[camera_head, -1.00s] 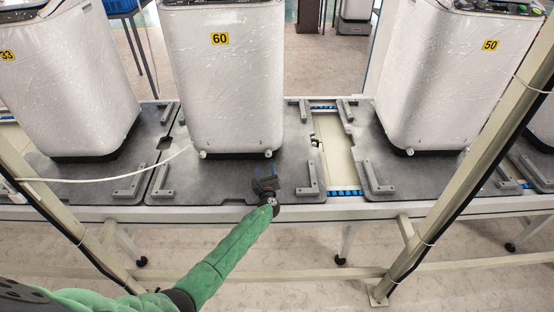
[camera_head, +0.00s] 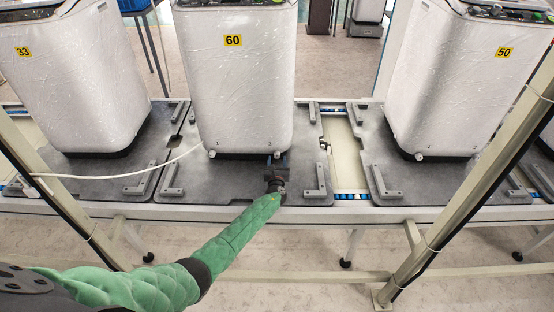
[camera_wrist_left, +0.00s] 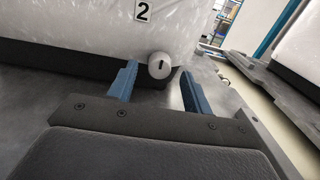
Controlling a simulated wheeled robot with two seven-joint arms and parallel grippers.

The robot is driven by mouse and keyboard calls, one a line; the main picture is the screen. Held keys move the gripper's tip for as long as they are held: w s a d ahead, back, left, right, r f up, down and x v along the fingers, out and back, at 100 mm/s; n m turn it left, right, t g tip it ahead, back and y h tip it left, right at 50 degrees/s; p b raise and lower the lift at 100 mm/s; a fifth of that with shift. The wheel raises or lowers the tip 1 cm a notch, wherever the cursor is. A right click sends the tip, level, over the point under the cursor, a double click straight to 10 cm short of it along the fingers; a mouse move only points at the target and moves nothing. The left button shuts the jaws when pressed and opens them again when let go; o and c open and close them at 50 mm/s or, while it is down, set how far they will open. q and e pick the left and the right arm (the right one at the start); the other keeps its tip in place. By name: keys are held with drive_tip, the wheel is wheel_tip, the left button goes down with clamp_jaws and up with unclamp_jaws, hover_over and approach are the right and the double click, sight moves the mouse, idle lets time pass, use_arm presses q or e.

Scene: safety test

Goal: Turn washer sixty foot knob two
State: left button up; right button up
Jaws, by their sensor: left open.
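The white washer marked 60 (camera_head: 235,85) stands upright on a dark grey pallet in the middle of the head view. Its foot knob two (camera_wrist_left: 160,66) is a small round white knob with a dark slot, below the label 2 (camera_wrist_left: 143,11) in the left wrist view. My left gripper (camera_head: 277,162) is at the washer's lower right front corner. In the left wrist view its blue fingers (camera_wrist_left: 158,73) are open, one on each side of the knob in the picture. I cannot tell whether they touch it. In the head view the gripper mostly hides this knob. Another foot knob (camera_head: 212,154) shows at the washer's lower left.
Washers 33 (camera_head: 75,90) and 50 (camera_head: 455,85) stand on either side. A white cable (camera_head: 110,177) crosses the pallet at left. Grey raised brackets (camera_head: 322,177) flank the pallet (camera_head: 225,185). Slanted frame posts (camera_head: 460,185) stand in front.

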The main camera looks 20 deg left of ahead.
use_arm(q)
drive_tip(key=shift+w+a, duration=0.25)
drive_tip(key=shift+w, duration=0.4)
drive_tip(key=shift+c, duration=0.4)
drive_tip(key=c, duration=0.9)
drive_tip(key=shift+w, duration=0.1)
